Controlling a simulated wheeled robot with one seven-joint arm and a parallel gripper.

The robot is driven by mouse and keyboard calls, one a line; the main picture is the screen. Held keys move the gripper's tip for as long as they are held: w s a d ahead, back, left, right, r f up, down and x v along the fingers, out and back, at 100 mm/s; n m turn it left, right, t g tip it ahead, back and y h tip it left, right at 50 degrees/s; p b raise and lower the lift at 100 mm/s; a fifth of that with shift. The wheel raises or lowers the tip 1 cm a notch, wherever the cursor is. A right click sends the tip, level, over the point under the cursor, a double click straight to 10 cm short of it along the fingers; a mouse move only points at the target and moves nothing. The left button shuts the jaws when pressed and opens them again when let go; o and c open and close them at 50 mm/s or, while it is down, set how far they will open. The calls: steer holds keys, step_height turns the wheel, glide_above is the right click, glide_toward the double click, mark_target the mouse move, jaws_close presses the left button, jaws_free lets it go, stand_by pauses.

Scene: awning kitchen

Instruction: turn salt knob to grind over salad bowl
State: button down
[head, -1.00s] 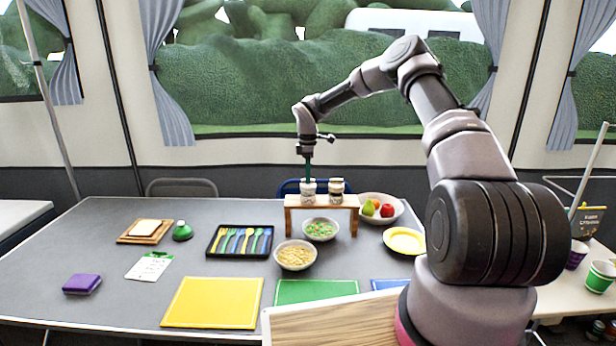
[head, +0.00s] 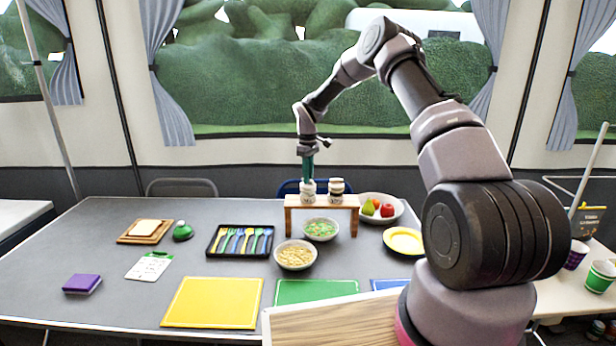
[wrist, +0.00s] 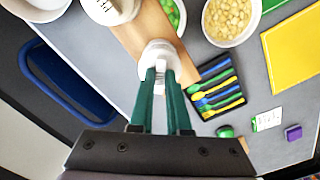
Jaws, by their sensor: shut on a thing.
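Two white grinders stand on a small wooden stand (head: 322,201) above the green salad bowl (head: 320,229). My gripper (head: 308,180) comes down from above on the left grinder (head: 308,191). In the wrist view my green fingers (wrist: 160,75) are shut on the white knob (wrist: 159,52) at the top of that grinder. The other grinder (head: 336,187) stands upright to its right, apart from my fingers. Which grinder holds salt cannot be read here. In the wrist view the salad bowl is partly hidden by the stand.
A bowl of pale yellow pieces (head: 296,255) sits in front of the salad bowl. A tray of coloured cutlery (head: 240,241) lies to the left, a fruit bowl (head: 380,207) and yellow plate (head: 404,240) to the right. The table's left part has free room.

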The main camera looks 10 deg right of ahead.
steer(key=m, duration=0.3)
steer(key=shift+r+m, duration=0.1)
steer(key=shift+m, duration=1.9)
steer(key=c, duration=0.9)
jaws_free()
step_height(320, 180, up, 11)
steer(key=shift+f, duration=0.15)
